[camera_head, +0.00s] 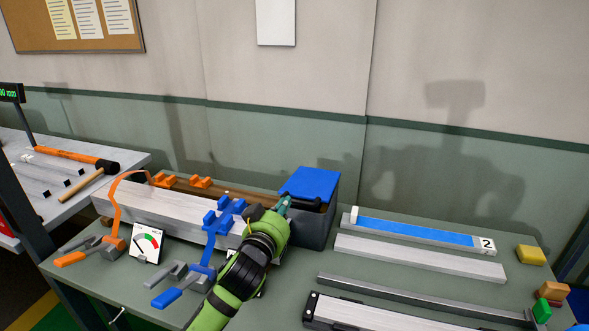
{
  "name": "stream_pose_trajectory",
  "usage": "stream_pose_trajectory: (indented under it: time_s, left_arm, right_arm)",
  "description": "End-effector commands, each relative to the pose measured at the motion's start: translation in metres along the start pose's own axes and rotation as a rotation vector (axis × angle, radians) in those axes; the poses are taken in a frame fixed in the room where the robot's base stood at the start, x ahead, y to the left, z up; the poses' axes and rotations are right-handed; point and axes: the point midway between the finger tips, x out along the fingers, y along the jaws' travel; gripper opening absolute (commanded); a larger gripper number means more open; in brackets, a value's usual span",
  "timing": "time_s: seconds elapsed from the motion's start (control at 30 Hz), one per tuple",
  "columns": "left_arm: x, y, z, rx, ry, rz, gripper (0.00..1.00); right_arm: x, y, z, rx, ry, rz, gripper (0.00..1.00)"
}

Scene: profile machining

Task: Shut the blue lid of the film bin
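The film bin (312,232) is a dark grey box at the back middle of the green table, near the wall. Its blue lid (311,183) lies over the top, sloping towards me. I cannot tell whether it sits flush on the rim. A dark bar shows below the lid's front edge. My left gripper (284,205), with teal fingertips, is at the front left of the bin, close to the lid's front edge. The fingertips look together, with nothing seen between them. Whether they touch the bin or lid is unclear. My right gripper is out of view.
Left of the bin lie a long pale profile (165,212), blue clamps (222,215) and orange clamps (165,180). A dial gauge card (147,244) stands in front. Right of it are a blue-topped profile (420,231), a bare bar (420,257) and a yellow block (530,255).

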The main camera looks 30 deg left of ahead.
Motion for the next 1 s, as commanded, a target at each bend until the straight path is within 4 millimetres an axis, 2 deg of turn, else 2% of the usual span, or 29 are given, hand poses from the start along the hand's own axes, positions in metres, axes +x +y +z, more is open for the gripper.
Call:
stream_pose_trajectory:
  time_s: [0.03, 0.1, 0.37, 0.47, 0.93, 1.0]
  left_arm:
    - [-0.001, -0.001, -0.014, 0.003, -0.005, 0.0, 0.0]
    - [0.0, 0.0, -0.015, 0.005, -0.002, 0.004, 0.0]
    - [0.005, 0.0, -0.012, 0.01, 0.005, 0.011, 0.0]
    - [0.017, 0.0, -0.013, 0.011, 0.006, 0.01, 0.0]
    - [0.096, 0.001, -0.014, 0.011, 0.006, 0.009, 0.0]
    - [0.1, 0.002, -0.007, 0.01, -0.001, 0.01, 0.0]
  right_arm:
    - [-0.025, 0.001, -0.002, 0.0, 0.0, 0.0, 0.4]
    - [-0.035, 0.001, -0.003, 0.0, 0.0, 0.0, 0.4]
    - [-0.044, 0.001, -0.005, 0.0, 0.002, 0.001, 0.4]
    - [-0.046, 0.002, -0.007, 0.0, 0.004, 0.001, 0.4]
    - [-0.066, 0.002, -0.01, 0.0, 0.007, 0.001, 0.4]
    - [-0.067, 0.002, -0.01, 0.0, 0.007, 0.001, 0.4]
